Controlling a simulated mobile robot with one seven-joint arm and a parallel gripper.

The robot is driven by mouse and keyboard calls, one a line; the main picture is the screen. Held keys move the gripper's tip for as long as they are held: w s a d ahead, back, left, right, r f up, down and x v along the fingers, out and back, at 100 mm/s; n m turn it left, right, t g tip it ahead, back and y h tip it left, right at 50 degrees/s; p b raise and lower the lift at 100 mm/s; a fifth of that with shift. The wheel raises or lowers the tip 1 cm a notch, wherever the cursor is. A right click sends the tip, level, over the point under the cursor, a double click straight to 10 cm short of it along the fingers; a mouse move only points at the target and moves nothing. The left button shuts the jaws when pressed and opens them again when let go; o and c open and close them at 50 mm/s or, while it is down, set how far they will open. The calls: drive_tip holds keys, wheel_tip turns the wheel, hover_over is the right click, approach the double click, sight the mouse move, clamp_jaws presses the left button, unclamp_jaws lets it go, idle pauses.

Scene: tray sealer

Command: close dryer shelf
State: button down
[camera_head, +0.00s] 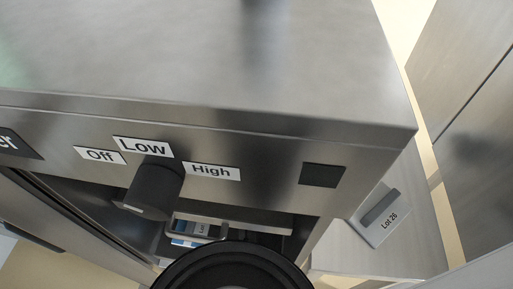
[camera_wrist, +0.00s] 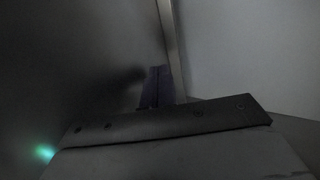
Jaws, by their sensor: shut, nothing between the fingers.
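The dryer (camera_head: 260,60) is a brushed-metal box filling much of the head view. Its front has a knob (camera_head: 152,188) below the labels Off, Low and High. Under the front panel is a dark opening with a metal shelf (camera_head: 265,219) in it. Small blue and white items show at the shelf's left. How far the shelf stands out is hidden by a black round part of my arm. My gripper (camera_wrist: 156,78) shows only in the dim wrist view; its dark fingers are together and empty, near a vertical metal edge. Whether they touch it I cannot tell.
A metal panel with a dark handle (camera_head: 32,236) is at the lower left of the dryer. A tag reading Lot 26 (camera_head: 378,214) lies on a metal surface at the right. Tall metal cabinets (camera_head: 470,80) stand further right.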

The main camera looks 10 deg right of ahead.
drive_tip(key=shift+w+d+p, duration=0.1)
drive_tip(key=shift+w+d, duration=0.15)
drive_tip(key=shift+w, duration=0.35)
drive_tip(key=shift+w+d+p, duration=0.1)
drive_tip(key=shift+w+d, duration=0.15)
drive_tip(key=shift+w, duration=0.35)
drive_tip(key=shift+w+d+p, duration=0.1)
drive_tip(key=shift+w+d, duration=0.15)
drive_tip(key=shift+w, duration=0.35)
drive_tip(key=w+b, duration=0.1)
drive_tip(key=w+d+b, duration=0.1)
drive_tip(key=w, duration=0.1)
drive_tip(key=w+b, duration=0.1)
drive_tip(key=shift+w+d+r+b, duration=0.2)
drive_tip(key=shift+d+r+b, duration=0.05)
drive_tip(key=shift+d+b, duration=0.15)
drive_tip(key=shift+r, duration=0.1)
